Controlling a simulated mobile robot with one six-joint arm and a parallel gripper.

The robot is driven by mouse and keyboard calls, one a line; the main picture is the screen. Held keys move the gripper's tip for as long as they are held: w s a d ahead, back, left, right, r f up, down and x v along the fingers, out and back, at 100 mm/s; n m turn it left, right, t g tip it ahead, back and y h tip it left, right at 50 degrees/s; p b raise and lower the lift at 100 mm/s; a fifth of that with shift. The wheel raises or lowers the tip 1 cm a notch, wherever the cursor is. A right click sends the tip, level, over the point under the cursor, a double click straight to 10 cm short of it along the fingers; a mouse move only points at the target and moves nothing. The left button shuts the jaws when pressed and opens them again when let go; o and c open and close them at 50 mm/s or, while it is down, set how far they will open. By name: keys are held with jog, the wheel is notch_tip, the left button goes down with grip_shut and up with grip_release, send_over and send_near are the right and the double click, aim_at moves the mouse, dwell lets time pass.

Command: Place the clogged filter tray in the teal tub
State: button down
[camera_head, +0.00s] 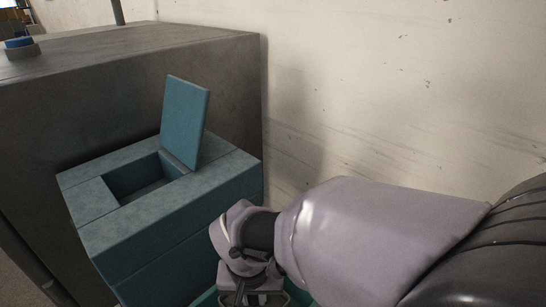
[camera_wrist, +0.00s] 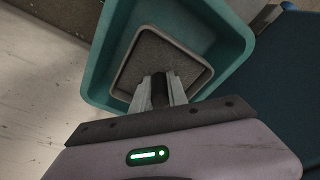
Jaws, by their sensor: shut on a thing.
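The filter tray (camera_wrist: 150,57) is a rounded square with a pale rim and a grey-brown, dirty-looking middle. My gripper (camera_wrist: 160,88) is shut on its near edge in the wrist view. The tray lies within the outline of the teal tub (camera_wrist: 101,70); I cannot tell whether it touches the tub's floor. In the head view my gripper (camera_head: 252,297) points down at the bottom edge, its fingertips cut off. Only a sliver of the teal tub (camera_head: 207,298) shows there, and the tray is hidden.
A blue-teal housing (camera_head: 160,225) with a square opening and a raised flap (camera_head: 185,120) stands left of my arm. It is fixed against a dark grey cabinet (camera_head: 60,110). A pale scuffed wall (camera_head: 400,90) is behind. A dark blue surface (camera_wrist: 285,85) lies right of the tub.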

notch_tip(320, 180, down, 6)
jog(key=shift+r+b, duration=0.25)
jog(key=shift+b, duration=0.75)
jog(key=shift+f, duration=0.1)
jog(key=c, duration=1.3)
grip_release()
